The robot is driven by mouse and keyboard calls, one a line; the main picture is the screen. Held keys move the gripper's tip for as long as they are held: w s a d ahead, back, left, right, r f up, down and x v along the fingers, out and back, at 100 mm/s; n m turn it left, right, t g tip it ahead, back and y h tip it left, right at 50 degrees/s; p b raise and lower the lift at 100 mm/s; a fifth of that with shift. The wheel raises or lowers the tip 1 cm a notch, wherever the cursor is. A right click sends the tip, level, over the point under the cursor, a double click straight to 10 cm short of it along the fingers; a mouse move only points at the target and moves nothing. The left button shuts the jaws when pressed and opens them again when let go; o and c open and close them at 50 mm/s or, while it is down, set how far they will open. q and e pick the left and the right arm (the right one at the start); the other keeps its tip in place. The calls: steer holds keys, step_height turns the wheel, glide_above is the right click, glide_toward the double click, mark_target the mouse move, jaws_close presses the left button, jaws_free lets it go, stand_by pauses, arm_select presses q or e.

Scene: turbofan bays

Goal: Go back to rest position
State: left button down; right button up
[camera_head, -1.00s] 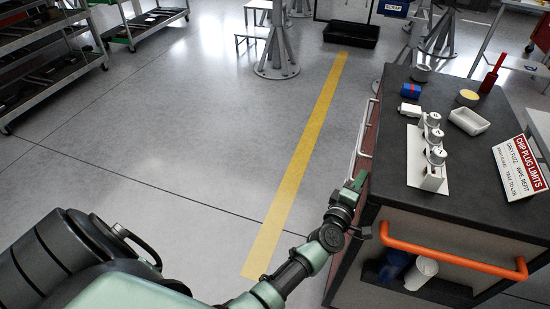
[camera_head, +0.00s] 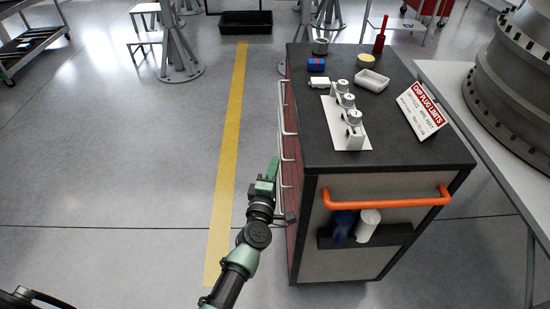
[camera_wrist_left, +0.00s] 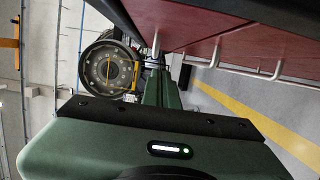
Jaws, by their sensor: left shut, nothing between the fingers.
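My left arm comes in from the bottom in the head view. Its green left gripper (camera_head: 272,170) is beside the left side of the dark-topped tool cart (camera_head: 300,240), close to the drawer handles. The gripper is shut and empty. In the left wrist view the shut gripper (camera_wrist_left: 160,75) shows below the cart's red drawer fronts (camera_wrist_left: 190,20); whether it touches the cart I cannot tell. My right gripper is not in view.
The cart carries a white block with grey knobs (camera_head: 348,118), a white tray (camera_head: 371,80), a sign (camera_head: 422,110) and an orange handle (camera_head: 385,203). A grey table with a large engine part (camera_head: 515,90) stands at right.

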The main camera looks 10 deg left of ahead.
arm_select(q)
steer(key=s+d, duration=0.1)
steer(key=s, duration=0.4)
steer(key=s+d+f+m+g+h, duration=0.15)
steer(key=s+f+m+g, duration=0.4)
steer(key=f, duration=0.95)
steer(key=s+d+f+m+g+h, duration=0.15)
steer(key=s+f+m, duration=0.6)
steer(key=f, duration=0.75)
steer(key=s+a+f+m+g, duration=0.2)
steer(key=s+f, duration=0.4)
steer(key=s, duration=0.5)
steer(key=s+a+f+m+g+y, duration=0.1)
steer(key=s+a+f+m+g, duration=0.2)
steer(key=s, duration=0.9)
steer(key=s+a+f+m+g+y, duration=0.1)
steer(key=s+a+f+m+g, duration=0.2)
steer(key=s+f, duration=0.7)
steer(key=s+a+g, duration=0.2)
steer(key=a, duration=0.2)
steer(key=shift+s+a+b, duration=0.15)
steer(key=shift+s+b, duration=0.05)
steer(key=shift+b, duration=0.1)
